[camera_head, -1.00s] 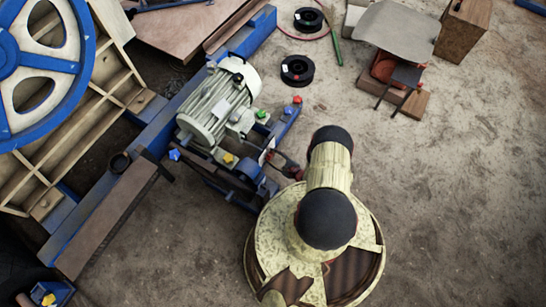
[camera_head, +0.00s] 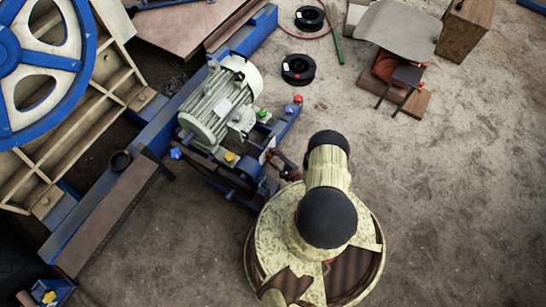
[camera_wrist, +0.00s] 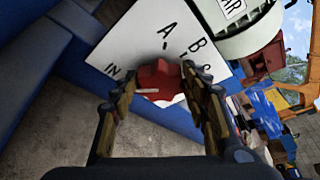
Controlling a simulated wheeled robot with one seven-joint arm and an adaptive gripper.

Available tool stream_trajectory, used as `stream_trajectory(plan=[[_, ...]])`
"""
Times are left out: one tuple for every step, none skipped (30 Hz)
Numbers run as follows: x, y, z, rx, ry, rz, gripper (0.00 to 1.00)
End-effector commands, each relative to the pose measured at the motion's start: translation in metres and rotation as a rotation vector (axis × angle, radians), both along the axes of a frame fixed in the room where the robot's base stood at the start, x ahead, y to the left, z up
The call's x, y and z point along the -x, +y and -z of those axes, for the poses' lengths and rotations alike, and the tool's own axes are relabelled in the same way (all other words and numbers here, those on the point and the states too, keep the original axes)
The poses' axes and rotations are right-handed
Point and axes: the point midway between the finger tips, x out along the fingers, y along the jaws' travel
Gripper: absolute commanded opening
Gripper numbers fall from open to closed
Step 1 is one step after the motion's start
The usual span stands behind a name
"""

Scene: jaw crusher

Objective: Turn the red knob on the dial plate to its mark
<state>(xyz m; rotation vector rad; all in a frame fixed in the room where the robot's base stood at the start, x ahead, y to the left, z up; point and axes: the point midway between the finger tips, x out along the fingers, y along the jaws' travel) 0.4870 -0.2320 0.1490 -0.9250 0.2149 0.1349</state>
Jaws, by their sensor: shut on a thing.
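The red knob (camera_wrist: 158,80) stands on the white dial plate (camera_wrist: 128,38) in the wrist view. A pale line on the knob points left, below the letters "IN". The plate also carries the letters "A" and "B", each with a short dash, above and to the right of the knob. My gripper (camera_wrist: 160,92) has its two fingers on either side of the knob and is shut on it.
A grey-green motor (camera_head: 218,106) sits close beside the plate on a blue frame (camera_head: 180,112). Small coloured knobs, a yellow one (camera_head: 229,157) and a red one (camera_head: 297,99), are nearby. Black spools (camera_head: 298,69) lie on the ground.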

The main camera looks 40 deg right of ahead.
Motion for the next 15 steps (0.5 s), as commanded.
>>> stream_trajectory(plan=[[0.0004,0.001,0.0004,0.0,0.001,-0.002,0.2],[0.0005,0.001,0.0005,0.0,0.001,-0.002,0.2],[0.0004,0.001,0.0004,0.0,0.001,-0.002,0.2],[0.0005,0.001,0.0005,0.0,0.001,-0.002,0.47],[0.0005,0.001,0.0005,0.0,0.001,-0.002,0.49],[0.0005,0.001,0.0005,0.0,0.001,-0.002,0.51],[0.0004,0.001,0.0004,0.0,0.001,-0.002,0.53],[0.0003,0.0009,0.0004,0.0,0.001,-0.002,0.55],[0.0003,0.0008,0.0003,0.0,0.001,-0.002,0.57],[0.0003,0.0007,0.0003,0.0,0.001,-0.002,0.59],[0.0002,0.0006,0.0003,0.0,0.0,-0.001,0.6],[0.0002,0.0006,0.0003,0.0,0.001,-0.001,0.63],[0.0002,0.0005,0.0002,0.0,0.001,-0.001,0.64],[0.0002,0.0005,0.0002,-0.001,0.001,0.0,0.64],[0.0002,0.0004,0.0002,-0.001,0.001,0.0,0.64]])
